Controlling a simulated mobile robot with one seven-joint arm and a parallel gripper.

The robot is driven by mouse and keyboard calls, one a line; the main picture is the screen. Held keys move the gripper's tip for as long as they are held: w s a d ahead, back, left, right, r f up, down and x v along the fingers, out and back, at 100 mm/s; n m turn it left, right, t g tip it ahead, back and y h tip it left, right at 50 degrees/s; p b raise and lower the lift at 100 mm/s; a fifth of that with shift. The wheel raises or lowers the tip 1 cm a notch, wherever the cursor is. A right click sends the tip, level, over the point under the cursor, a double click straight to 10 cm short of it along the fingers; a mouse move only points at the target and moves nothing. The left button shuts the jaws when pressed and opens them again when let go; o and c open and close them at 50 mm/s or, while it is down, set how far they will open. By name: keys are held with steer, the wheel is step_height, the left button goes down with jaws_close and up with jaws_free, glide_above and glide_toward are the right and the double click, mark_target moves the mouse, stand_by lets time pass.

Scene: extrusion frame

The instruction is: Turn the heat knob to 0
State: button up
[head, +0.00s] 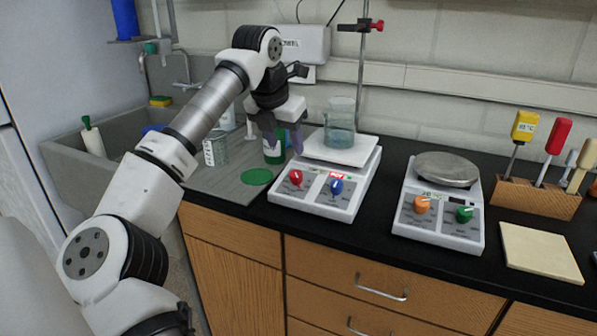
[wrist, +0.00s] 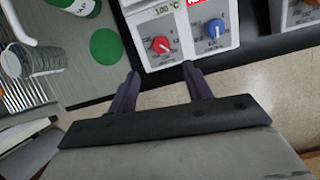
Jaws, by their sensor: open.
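A white hot plate (head: 315,202) stands on the black counter with a red knob (head: 296,177) at front left and a blue knob (head: 336,187) to its right. In the wrist view the red knob (wrist: 161,44) sits below a display reading 100 °C, and the blue knob (wrist: 215,29) is beside a red lit sign. The knob lettering is too small to read surely. My gripper (head: 283,142) is open and empty, above the counter to the left of the hot plate. In the wrist view its fingertips (wrist: 160,70) point toward the red knob, apart from it.
A beaker of bluish liquid (head: 340,135) stands on the hot plate. Left are a green bottle (head: 273,150), a glass beaker (head: 215,150), a green disc (head: 257,177) and a sink. Right are a second device (head: 440,228) with orange and green knobs, a tool block and a pad.

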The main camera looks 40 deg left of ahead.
mark_target(295, 174)
steer(key=p+x, duration=0.1)
steer(key=x, duration=1)
steer(key=shift+d+p, duration=0.15)
steer(key=shift+p, duration=0.25)
steer(key=shift+r, duration=0.1)
steer(key=c, duration=1)
